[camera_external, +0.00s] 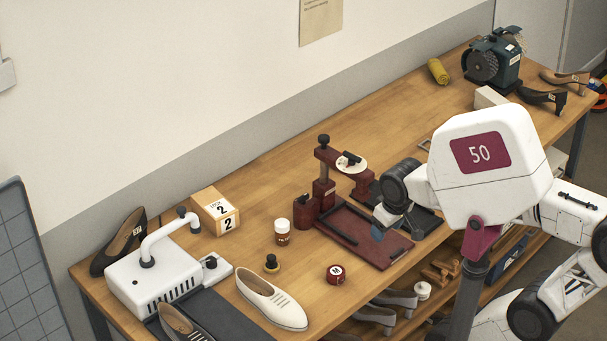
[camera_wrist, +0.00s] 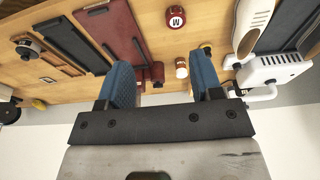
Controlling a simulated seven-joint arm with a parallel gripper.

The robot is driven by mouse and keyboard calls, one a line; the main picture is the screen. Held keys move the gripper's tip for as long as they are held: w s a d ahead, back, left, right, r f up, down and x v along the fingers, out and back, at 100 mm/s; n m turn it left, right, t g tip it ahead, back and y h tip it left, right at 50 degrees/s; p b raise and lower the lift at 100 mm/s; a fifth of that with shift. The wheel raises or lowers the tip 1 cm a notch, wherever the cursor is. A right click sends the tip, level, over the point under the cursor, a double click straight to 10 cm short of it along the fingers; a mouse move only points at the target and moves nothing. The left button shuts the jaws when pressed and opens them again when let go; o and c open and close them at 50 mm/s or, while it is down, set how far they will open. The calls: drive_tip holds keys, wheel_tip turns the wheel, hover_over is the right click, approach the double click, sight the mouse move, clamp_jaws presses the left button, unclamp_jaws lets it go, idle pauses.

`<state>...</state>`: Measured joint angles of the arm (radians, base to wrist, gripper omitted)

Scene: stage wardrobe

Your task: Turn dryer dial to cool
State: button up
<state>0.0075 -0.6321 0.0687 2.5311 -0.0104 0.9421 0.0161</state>
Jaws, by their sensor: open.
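The white dryer (camera_external: 150,281), a vented box with a curved pipe on top, stands at the front left of the bench. A small black knob (camera_external: 211,262) sits on a white block at its right side; I cannot read a dial setting there. In the wrist view the dryer (camera_wrist: 270,70) is at the right, seen upside down. My gripper (camera_wrist: 163,80) is open, its two blue fingers apart with nothing held between them. In the external view my gripper (camera_external: 383,224) is over the dark red press area, well right of the dryer, partly hidden by my wrist.
A dark red press (camera_external: 325,190) stands mid-bench with a red tray (camera_external: 375,247). Between it and the dryer are a white-capped jar (camera_external: 282,231), a red tin (camera_external: 336,274), a cream shoe (camera_external: 270,299) and a numbered box (camera_external: 215,211). A grinder (camera_external: 492,62) is far back.

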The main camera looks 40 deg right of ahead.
drive_tip(key=w+a+r+n, duration=0.1)
drive_tip(key=w+a+n, duration=0.25)
drive_tip(key=w, duration=0.95)
drive_tip(key=n+g, duration=0.3)
drive_tip(key=n, duration=0.5)
hover_over(210, 260)
drive_tip(key=f, duration=1.4)
drive_tip(key=shift+d+f, duration=0.3)
drive_tip(key=shift+d, duration=0.05)
drive_tip(key=shift+w+a+f, duration=0.15)
drive_tip(key=shift+a+f, duration=0.05)
drive_tip(key=shift+f, duration=0.1)
drive_tip(key=shift+a+f, duration=0.1)
drive_tip(key=shift+f, duration=3.7)
drive_tip(key=c, duration=0.9)
